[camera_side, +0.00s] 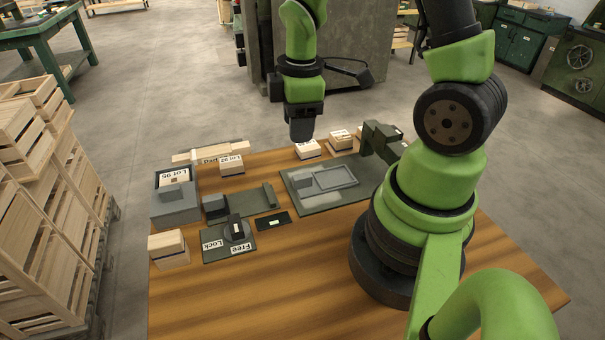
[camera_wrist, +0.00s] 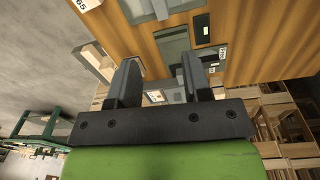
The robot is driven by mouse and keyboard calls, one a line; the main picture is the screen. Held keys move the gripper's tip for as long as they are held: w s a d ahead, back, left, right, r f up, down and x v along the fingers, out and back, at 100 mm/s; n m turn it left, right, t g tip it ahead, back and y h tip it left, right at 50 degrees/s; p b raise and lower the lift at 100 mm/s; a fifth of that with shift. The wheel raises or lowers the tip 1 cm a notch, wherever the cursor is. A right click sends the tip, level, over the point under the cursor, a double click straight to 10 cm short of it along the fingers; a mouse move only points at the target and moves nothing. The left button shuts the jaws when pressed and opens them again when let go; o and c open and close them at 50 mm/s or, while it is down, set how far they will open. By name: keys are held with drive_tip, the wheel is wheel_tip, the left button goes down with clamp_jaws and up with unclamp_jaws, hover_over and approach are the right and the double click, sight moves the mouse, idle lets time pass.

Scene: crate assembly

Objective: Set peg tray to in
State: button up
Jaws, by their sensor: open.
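What looks like the peg tray is a shallow grey rectangular tray (camera_side: 334,179) with a raised rim. It lies on a dark grey-green base plate (camera_side: 300,201) near the middle of the wooden table. A lighter block sits at its left end; I cannot tell whether the tray stands in or out. My gripper (camera_side: 302,138) hangs above the table's back edge, behind and above the tray, apart from everything. In the wrist view my gripper (camera_wrist: 158,72) shows two dark fingers spread apart with nothing held between them.
A Lock/Free dial plate (camera_side: 229,243), a grey rail with a block (camera_side: 240,202), a grey box marked Lot 95 (camera_side: 175,203) and a wooden block (camera_side: 168,249) stand left. Small wooden blocks (camera_side: 307,149) line the back. A dark green fixture (camera_side: 383,141) stands right. The front table is clear.

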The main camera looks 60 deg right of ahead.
sight(302, 176)
drive_tip(key=f, duration=0.1)
drive_tip(key=f+n, duration=0.1)
drive_tip(key=f, duration=0.1)
drive_tip(key=shift+s+d+g, duration=0.2)
drive_tip(key=shift+d+g, duration=0.1)
drive_tip(key=shift+d, duration=0.05)
wheel_tip(302, 176, down, 10)
drive_tip(key=shift+r, duration=0.25)
drive_tip(key=shift+c, duration=0.3)
clamp_jaws()
